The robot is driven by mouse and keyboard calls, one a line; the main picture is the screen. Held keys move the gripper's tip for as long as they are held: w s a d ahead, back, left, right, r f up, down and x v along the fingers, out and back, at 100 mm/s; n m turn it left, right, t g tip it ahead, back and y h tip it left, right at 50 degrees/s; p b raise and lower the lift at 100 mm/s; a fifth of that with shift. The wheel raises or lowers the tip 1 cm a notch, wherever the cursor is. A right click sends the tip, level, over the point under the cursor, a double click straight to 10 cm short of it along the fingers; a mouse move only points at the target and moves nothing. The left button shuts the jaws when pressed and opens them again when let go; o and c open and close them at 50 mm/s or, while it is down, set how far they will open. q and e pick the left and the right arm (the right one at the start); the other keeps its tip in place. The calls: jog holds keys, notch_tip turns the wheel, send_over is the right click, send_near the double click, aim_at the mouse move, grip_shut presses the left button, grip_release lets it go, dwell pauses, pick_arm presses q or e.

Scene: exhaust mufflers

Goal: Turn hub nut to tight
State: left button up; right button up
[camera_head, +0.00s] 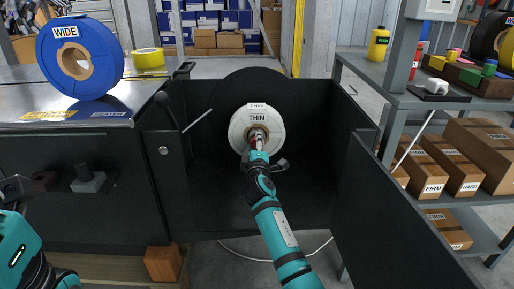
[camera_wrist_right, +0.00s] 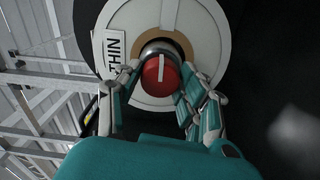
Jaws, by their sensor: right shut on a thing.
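The hub nut (camera_wrist_right: 160,70) is a red round cap with a white stripe in the right wrist view. It sits at the centre of a white roll labelled THIN (camera_head: 238,130), on a metal hub with a brown core around it. The stripe looks near upright in that view. My right gripper (camera_wrist_right: 158,88) has its fingers closed on both sides of the nut. In the head view the right gripper (camera_head: 258,142) reaches the roll's centre and hides most of the nut. My left arm shows at the lower left; its fingers are not clear.
The roll hangs inside a black open-fronted housing (camera_head: 345,120). A grey shelf (camera_head: 385,88) with boxes and bottles stands at right.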

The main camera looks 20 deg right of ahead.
jog(key=shift+f+m, duration=0.1)
jog(key=shift+m, duration=0.4)
jog(key=o, duration=1.2)
jog(key=v, duration=1.2)
